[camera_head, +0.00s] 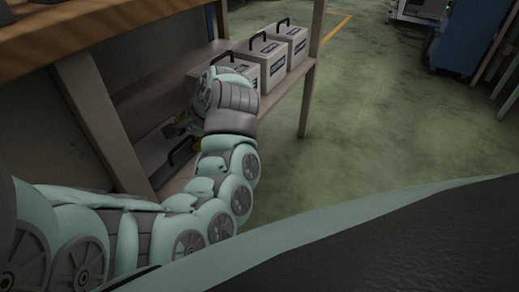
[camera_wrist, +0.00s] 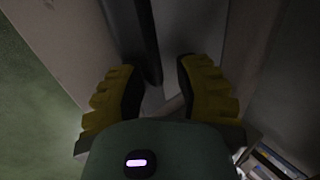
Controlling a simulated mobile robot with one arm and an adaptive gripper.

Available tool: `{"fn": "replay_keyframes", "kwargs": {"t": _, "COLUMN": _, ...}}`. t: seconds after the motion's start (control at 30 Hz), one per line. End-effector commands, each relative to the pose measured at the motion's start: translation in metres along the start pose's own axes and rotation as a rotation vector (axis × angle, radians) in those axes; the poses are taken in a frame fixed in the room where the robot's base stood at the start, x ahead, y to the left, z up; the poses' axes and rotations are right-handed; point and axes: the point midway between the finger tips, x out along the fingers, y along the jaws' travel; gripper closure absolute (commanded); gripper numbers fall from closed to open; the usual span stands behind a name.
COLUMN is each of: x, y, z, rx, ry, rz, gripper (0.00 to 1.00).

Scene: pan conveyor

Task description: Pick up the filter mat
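My gripper (camera_wrist: 158,88) shows in the wrist view with its two yellow ribbed fingers wide apart. A dark bar (camera_wrist: 148,42) runs from the top edge down toward the gap between them, and neither finger appears to touch it. In the head view my arm reaches over the wooden shelf, and my gripper (camera_head: 190,137) is partly hidden by the wrist. Beside it, a black handle (camera_head: 183,150) stands on a pale grey item on the shelf, largely hidden by my arm. I cannot tell for certain which thing is the filter mat.
Grey cases with black handles stand in a row on the shelf, including a middle one (camera_head: 268,62) and a far one (camera_head: 291,42). A shelf post (camera_head: 312,70) and a nearer post (camera_head: 100,122) bound the space. The green floor (camera_head: 390,125) to the right is clear.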

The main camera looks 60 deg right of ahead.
Motion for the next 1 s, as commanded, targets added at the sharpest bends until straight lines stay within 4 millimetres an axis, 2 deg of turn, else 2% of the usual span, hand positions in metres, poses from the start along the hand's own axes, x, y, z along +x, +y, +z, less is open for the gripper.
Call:
{"fn": "replay_keyframes", "kwargs": {"t": 0.03, "x": 0.0000, "y": 0.0001, "z": 0.0000, "rx": 0.000, "ry": 0.000, "rz": 0.000, "gripper": 0.74}}
{"fn": "replay_keyframes", "kwargs": {"t": 0.3, "x": -0.0001, "y": 0.0003, "z": -0.0001, "rx": 0.001, "ry": 0.000, "rz": 0.000, "gripper": 1.00}}
{"fn": "replay_keyframes", "kwargs": {"t": 0.83, "x": -0.0003, "y": 0.0003, "z": -0.0001, "rx": 0.003, "ry": -0.001, "rz": 0.000, "gripper": 1.00}}
{"fn": "replay_keyframes", "kwargs": {"t": 1.0, "x": -0.0046, "y": -0.0061, "z": -0.0017, "rx": 0.003, "ry": -0.002, "rz": 0.000, "gripper": 1.00}}
